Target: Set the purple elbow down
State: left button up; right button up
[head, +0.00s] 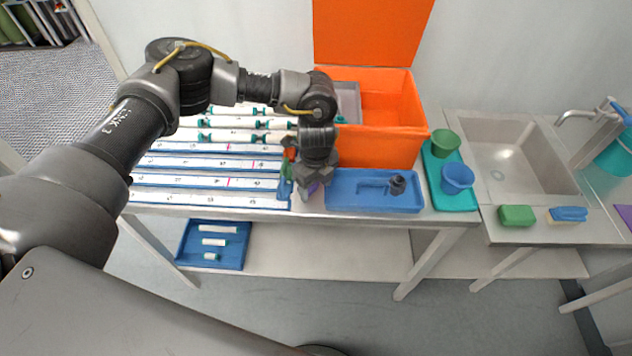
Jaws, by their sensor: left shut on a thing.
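My left gripper (307,185) points down over the front of the table, between the striped white strips and the blue tray. It is shut on the purple elbow (311,188), of which only a small purple part shows below the fingers. The rest of the elbow is hidden by the gripper. I cannot tell whether the elbow touches the table top. My right gripper is not in view.
A blue tray (345,203) holding a dark fitting (397,184) stands just right of the gripper. Numbered strips (205,180) with white tubes behind lie left. An orange box (385,150) stands behind. Green (446,143) and blue (457,178) cups stand right, before the sink (510,150).

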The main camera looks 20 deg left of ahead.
aim_at(316, 185)
pick_arm(q)
jog(key=shift+s+f, duration=0.1)
jog(key=o, duration=1)
jog(key=shift+r+b, duration=0.35)
jog(key=shift+r, duration=0.2)
notch_tip(316, 185, up, 11)
jog(key=b, duration=0.3)
jog(key=shift+d, duration=0.1)
